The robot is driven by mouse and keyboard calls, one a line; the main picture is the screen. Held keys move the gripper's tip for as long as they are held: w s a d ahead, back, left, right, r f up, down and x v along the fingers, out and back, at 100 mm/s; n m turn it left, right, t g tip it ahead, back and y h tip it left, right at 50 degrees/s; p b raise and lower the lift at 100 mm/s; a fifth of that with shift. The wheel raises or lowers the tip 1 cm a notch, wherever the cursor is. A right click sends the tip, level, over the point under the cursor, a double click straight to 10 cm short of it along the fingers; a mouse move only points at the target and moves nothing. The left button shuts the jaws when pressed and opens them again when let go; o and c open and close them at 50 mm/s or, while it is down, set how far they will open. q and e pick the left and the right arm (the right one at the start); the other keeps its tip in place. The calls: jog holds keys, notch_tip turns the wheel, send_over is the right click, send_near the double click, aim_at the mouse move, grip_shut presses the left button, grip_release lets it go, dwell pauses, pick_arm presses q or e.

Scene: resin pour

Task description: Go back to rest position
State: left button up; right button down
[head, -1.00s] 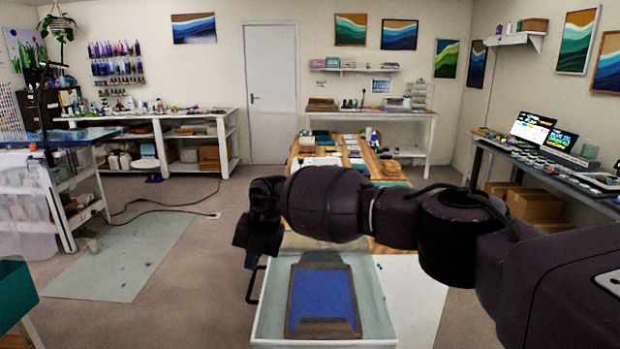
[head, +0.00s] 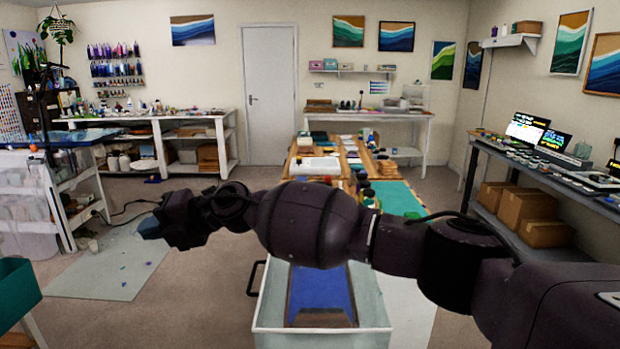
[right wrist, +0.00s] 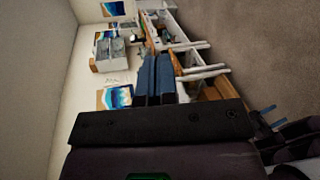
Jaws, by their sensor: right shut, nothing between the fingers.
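My right arm stretches across the middle of the head view from the right. Its dark right gripper (head: 150,228) is at the left end, pointing left, over the floor and left of the pale tray. It is shut with nothing held, and its fingertips are small and hard to make out. Dark parts of my own arm fill the lower part of the right wrist view. My left gripper is not in view.
The pale tray (head: 262,308), holding a blue wood-edged panel (head: 320,297), lies below my right arm. A cluttered wooden table (head: 300,165) stands beyond it. A dark bench with laptops (head: 530,128) is at right. Open floor (head: 200,290) lies left of the tray.

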jog(key=s+d+r+m+t+y, duration=0.1)
jog(key=d+r+m+t+y, duration=0.3)
jog(key=m, duration=0.3)
jog(key=w+d+f+m+t+h, duration=0.2)
jog(key=d+f+m+t+h, duration=0.2)
jog(key=d+f+m+t, duration=0.45)
jog(key=w+d+f+m+t+h, duration=0.1)
jog(key=d+f+m+t+h, duration=0.35)
jog(key=d+m, duration=0.7)
jog(key=s+d+f+m+g+h, duration=0.1)
jog(key=s+d+f+m+h, duration=0.25)
jog(key=d+f, duration=0.5)
jog(key=s+d+f+m+h, duration=0.3)
jog(key=s+d+f, duration=0.3)
jog(key=d, duration=0.4)
jog(key=s+d+f+m+g+h, duration=0.2)
jog(key=s+d+f, duration=0.4)
jog(key=s+f, duration=0.3)
jog(key=s+d+f+m+g+h, duration=0.2)
jog(key=s+d+f, duration=0.5)
jog(key=s, duration=0.5)
notch_tip(320, 180, down, 2)
jog(key=shift+s+d+f+g, duration=0.1)
jog(key=shift+s+d+g, duration=0.05)
jog(key=shift+g, duration=0.15)
